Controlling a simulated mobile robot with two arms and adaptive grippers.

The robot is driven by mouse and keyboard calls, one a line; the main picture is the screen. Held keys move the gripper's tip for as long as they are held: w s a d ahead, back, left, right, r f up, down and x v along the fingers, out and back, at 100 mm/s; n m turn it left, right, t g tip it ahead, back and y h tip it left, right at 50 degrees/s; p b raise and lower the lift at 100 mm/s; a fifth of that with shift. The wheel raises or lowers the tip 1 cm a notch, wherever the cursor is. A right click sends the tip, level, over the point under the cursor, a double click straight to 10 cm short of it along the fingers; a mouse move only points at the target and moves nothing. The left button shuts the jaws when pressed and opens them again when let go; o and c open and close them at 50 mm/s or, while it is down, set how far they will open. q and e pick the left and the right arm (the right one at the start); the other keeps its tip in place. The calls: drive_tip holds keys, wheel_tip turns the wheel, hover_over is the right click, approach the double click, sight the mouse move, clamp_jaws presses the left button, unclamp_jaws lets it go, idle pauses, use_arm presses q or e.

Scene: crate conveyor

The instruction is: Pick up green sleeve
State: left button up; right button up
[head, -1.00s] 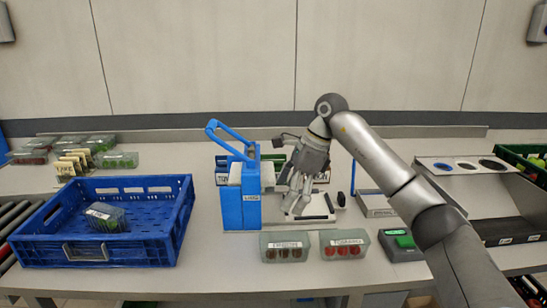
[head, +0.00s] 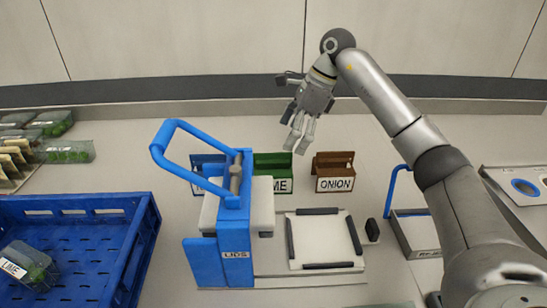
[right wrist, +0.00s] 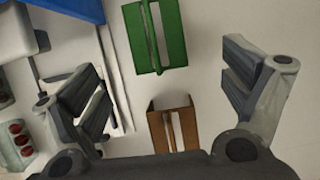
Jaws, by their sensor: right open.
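The green sleeve (head: 273,168) stands behind the blue lid press, partly hidden by it; the letters "ME" show on its label. In the right wrist view the green sleeve (right wrist: 156,36) lies ahead, between the finger lines and toward the top, with a slot along it. My right gripper (head: 300,132) is open and empty, above and slightly right of the sleeve and apart from it. My left gripper is not in view.
A brown holder labelled ONION (head: 333,174) stands right of the green sleeve, and a blue one (head: 207,172) stands left. The blue press (head: 238,230) with its raised handle is in front. A blue crate (head: 135,250) is at left. The table behind the holders is clear.

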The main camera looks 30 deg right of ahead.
approach(273, 166)
drive_tip(key=s+a+f, duration=0.2)
drive_tip(key=a, duration=0.1)
drive_tip(key=x, duration=0.2)
drive_tip(key=p+x, duration=0.1)
drive_tip(key=x, duration=0.1)
drive_tip(key=shift+s+a, duration=0.2)
drive_tip(key=shift+a, duration=0.1)
drive_tip(key=shift+w+a+f, duration=0.15)
drive_tip(key=shift+f, duration=0.25)
drive_tip(key=c, duration=0.8)
